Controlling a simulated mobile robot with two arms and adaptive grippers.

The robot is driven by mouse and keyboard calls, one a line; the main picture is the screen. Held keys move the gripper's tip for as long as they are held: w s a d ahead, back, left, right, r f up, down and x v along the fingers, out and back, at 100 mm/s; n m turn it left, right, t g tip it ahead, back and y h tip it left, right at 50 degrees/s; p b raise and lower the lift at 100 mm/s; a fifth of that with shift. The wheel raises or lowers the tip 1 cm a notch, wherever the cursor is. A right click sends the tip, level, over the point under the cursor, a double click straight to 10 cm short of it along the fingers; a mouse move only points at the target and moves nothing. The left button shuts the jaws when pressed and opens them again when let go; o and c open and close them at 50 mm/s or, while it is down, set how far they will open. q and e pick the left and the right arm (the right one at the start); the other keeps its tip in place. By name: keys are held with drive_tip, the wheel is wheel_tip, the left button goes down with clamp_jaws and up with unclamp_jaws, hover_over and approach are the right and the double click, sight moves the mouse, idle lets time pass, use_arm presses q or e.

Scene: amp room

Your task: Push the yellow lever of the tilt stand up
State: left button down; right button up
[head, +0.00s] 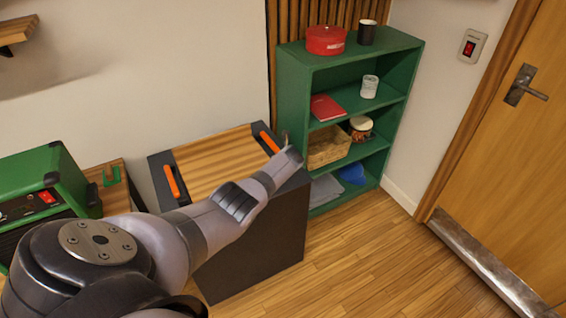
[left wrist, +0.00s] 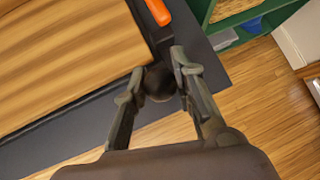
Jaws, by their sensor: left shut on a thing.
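My left gripper (head: 288,148) reaches over the right side of a dark box-like stand (head: 255,250) with a wooden top panel (head: 215,158). In the left wrist view my left gripper (left wrist: 160,80) has a finger on either side of a dark round knob (left wrist: 159,84) and is shut on it, at the edge of the wooden panel. What lies below the knob is hidden. Two orange handles, a left one (head: 171,181) and a right one (head: 269,142), sit at the sides of the panel. I cannot make out a yellow lever. My right gripper is not in view.
A green shelf (head: 295,95) with a red pot (head: 326,40), basket (head: 328,147) and other items stands behind the stand. A green amplifier (head: 40,180) is at the left. A wooden door (head: 510,160) is at the right. The floor (head: 365,260) in front is clear.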

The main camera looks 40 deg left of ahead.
use_arm(q)
drive_tip(key=shift+s+a+f, duration=0.25)
drive_tip(key=shift+s+a, duration=0.05)
drive_tip(key=shift+s, duration=0.05)
drive_tip(key=c, duration=1.3)
unclamp_jaws()
drive_tip(key=shift+r, duration=0.1)
drive_tip(key=shift+w+d+r, duration=0.1)
drive_tip(key=shift+d, duration=0.1)
drive_tip(key=shift+v, duration=0.95)
drive_tip(key=v, duration=1)
